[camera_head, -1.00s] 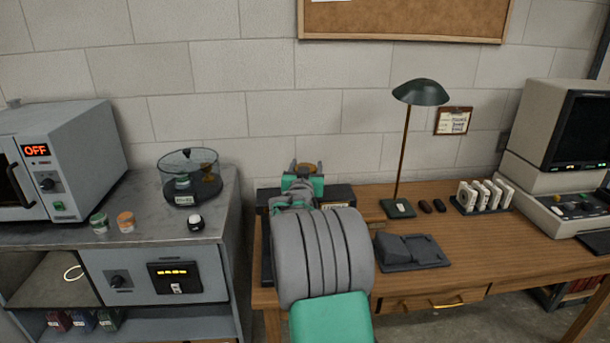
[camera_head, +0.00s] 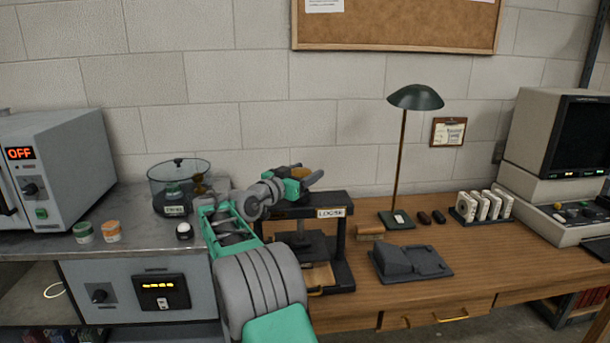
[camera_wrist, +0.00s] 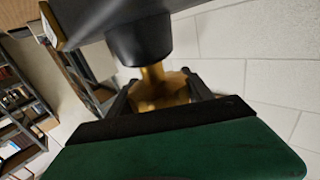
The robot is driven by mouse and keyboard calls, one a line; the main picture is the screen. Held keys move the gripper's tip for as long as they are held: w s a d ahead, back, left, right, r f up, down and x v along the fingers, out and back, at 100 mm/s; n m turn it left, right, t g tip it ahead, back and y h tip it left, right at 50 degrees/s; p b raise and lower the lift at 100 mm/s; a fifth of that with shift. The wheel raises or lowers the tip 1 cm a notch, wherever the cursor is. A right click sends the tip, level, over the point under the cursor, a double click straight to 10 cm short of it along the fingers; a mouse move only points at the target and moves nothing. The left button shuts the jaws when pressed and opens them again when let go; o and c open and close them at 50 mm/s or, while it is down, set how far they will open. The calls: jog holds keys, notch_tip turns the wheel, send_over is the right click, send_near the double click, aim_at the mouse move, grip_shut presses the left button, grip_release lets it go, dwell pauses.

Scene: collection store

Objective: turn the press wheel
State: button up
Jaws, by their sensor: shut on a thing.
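A dark press (camera_head: 341,240) stands at the left end of the wooden desk. A label on its top bar appears to read "LOOSE". Its brass wheel (camera_head: 299,172) sits on top and is partly hidden by my gripper (camera_head: 308,180). In the wrist view the brass wheel (camera_wrist: 152,88) is on a brass stem under a dark cylindrical part. The dark fingers of my gripper (camera_wrist: 160,95) are on either side of the wheel, shut on it.
A desk lamp (camera_head: 404,150) stands right of the press, with a dark grey block-shaped device (camera_head: 410,262) in front. Left, a metal counter (camera_head: 130,225) holds a glass-covered container (camera_head: 178,188), small jars and an oven-like unit (camera_head: 55,165). A corkboard hangs above.

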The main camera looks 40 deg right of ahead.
dwell(0.3)
jog(key=o, duration=1.4)
jog(key=b+v, duration=0.1)
jog(key=v, duration=0.5)
jog(key=shift+a+f, duration=0.1)
jog(key=shift+a, duration=0.3)
jog(key=shift+s+a, duration=0.1)
jog(key=shift+a, duration=0.3)
jog(key=shift+c, duration=0.2)
